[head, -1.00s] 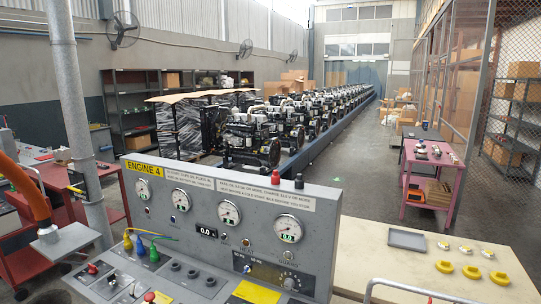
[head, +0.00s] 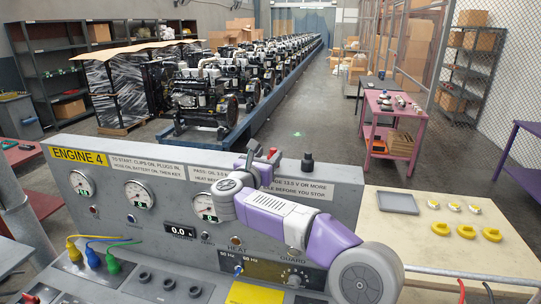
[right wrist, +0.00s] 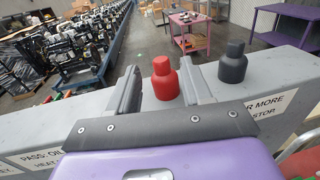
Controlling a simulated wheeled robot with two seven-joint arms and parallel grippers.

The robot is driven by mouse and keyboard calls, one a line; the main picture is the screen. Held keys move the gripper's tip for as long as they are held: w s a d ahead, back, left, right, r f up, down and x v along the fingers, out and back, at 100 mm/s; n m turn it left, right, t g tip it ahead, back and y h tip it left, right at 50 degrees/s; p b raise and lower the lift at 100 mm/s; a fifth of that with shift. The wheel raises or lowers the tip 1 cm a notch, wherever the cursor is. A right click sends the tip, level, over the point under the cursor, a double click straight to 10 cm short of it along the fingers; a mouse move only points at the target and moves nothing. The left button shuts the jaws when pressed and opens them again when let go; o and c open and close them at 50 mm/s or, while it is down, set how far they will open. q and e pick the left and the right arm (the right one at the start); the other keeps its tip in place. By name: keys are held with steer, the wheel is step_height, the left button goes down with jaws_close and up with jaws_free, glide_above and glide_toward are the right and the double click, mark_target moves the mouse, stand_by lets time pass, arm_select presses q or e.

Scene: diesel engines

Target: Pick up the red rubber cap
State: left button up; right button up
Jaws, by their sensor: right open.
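The red rubber cap (right wrist: 165,82) stands upright on the grey top ledge of the engine test panel in the right wrist view. It is between the two fingers of my right gripper (right wrist: 159,90), which are open with a gap on each side. In the head view only a bit of the red cap (head: 272,152) shows beside my right gripper (head: 262,157), at the panel's top edge. A black cap (right wrist: 233,63) stands on the ledge just right of the right finger; it also shows in the head view (head: 308,162). My left gripper is not in view.
The panel (head: 110,160) carries gauges and labels. A cream table (head: 440,240) at right holds a grey tray (head: 397,202) and several yellow parts. A pink trolley (head: 388,145) and a row of engines (head: 205,95) stand behind. Blue, yellow and green plugs sit at front left.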

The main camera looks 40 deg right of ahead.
mark_target(272, 152)
steer(key=p+x, duration=0.1)
steer(key=x, duration=0.3)
steer(key=shift+s+d+p, duration=0.1)
steer(key=shift+p, duration=0.3)
steer(key=shift+d+f, duration=0.15)
steer(key=shift+d, duration=0.1)
steer(key=shift+a, duration=0.2)
steer(key=shift+c, duration=0.7)
jaws_close()
